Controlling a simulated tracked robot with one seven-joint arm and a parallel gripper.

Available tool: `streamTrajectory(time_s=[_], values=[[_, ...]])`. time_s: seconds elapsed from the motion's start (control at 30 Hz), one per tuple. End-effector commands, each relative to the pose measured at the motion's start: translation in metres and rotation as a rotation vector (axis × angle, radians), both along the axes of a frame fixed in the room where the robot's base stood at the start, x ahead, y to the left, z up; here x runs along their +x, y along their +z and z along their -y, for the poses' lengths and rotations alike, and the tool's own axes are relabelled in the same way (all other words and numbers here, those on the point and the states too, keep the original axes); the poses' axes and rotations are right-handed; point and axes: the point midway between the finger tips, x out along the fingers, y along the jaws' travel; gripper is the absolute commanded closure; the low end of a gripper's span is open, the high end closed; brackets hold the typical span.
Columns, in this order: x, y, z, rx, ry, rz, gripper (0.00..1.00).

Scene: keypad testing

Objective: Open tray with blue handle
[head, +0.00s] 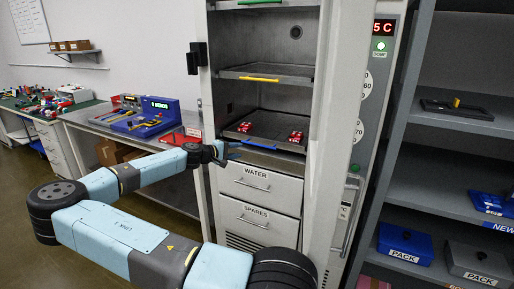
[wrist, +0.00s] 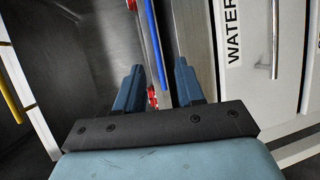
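The tray with the blue handle (head: 272,127) is the lower tray in the open cabinet, just above the WATER drawer. Its blue handle (head: 259,145) runs along the front edge, partly hidden near my gripper. In the wrist view the blue handle (wrist: 154,42) runs upright in the picture, between the lines of my two fingers. My gripper (head: 232,150) is at the left end of the tray front. In the wrist view my gripper (wrist: 158,72) is open, with a gap on both sides of the handle. I cannot tell whether the fingertips reach around it.
Red items (head: 296,136) lie on the tray. A tray with a yellow handle (head: 260,79) sits above. The WATER drawer (head: 258,182) is shut below. The cabinet door (head: 340,110) stands open at right. A workbench (head: 95,115) is at left, shelves (head: 440,180) at right.

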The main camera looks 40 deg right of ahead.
Motion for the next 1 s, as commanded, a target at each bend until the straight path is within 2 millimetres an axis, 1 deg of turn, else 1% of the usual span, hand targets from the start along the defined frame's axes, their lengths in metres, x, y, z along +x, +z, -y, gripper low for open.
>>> streamTrajectory(time_s=[0.13, 0.27, 0.37, 0.8, 1.0], values=[[0.006, 0.004, -0.001, -0.028, 0.018, -0.008, 0.62], [0.007, 0.002, 0.008, -0.031, 0.019, -0.009, 0.62], [0.006, 0.0, 0.022, -0.03, 0.017, -0.011, 0.62], [0.005, -0.014, 0.097, -0.029, 0.017, -0.008, 0.62], [0.005, -0.019, 0.121, -0.029, 0.017, -0.01, 0.62]])
